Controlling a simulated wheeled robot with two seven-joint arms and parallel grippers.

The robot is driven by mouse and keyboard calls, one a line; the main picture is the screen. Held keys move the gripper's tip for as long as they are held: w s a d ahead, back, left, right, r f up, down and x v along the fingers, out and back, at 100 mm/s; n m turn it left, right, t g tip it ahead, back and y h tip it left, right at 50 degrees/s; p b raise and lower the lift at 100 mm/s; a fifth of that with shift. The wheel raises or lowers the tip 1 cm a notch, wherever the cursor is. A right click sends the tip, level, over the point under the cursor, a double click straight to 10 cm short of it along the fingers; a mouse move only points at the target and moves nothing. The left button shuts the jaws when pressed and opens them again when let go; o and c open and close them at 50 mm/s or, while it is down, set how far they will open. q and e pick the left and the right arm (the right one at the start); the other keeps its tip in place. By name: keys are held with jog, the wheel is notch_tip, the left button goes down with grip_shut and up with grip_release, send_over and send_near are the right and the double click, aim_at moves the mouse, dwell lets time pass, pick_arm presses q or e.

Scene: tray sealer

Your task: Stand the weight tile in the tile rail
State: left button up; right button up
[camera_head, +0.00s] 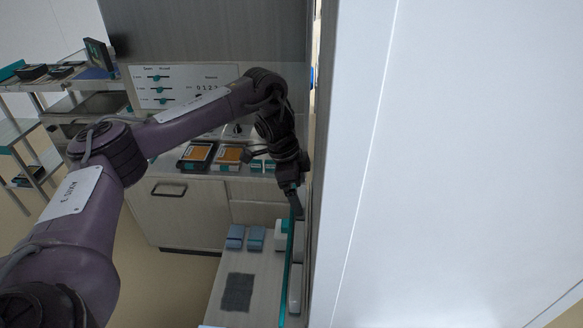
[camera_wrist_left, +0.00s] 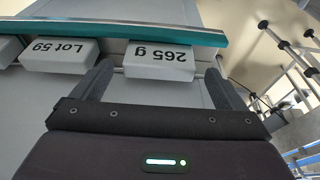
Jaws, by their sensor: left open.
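The weight tile (camera_wrist_left: 159,62), a pale grey block marked "265 g", is in the left wrist view, its print upside down there. It lies along the teal tile rail (camera_wrist_left: 120,27), beside a similar "Lot 59" tile (camera_wrist_left: 60,55). Whether it is seated in the rail I cannot tell. My left gripper (camera_wrist_left: 158,70) is open, with one finger on each side of the weight tile and visible gaps. In the head view my left gripper (camera_head: 296,210) reaches down at the teal rail (camera_head: 288,250), which hides the tile's face. My right gripper is not in view.
A large pale panel (camera_head: 450,150) fills the right of the head view, close to my left gripper. Blue blocks (camera_head: 235,237) and a dark mat (camera_head: 237,292) are on the bench left of the rail. Trays with orange contents (camera_head: 228,155) sit on the counter behind.

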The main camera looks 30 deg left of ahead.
pick_arm(q)
jog(key=p+v, duration=0.2)
jog(key=v, duration=0.8)
jog(key=shift+a, duration=0.1)
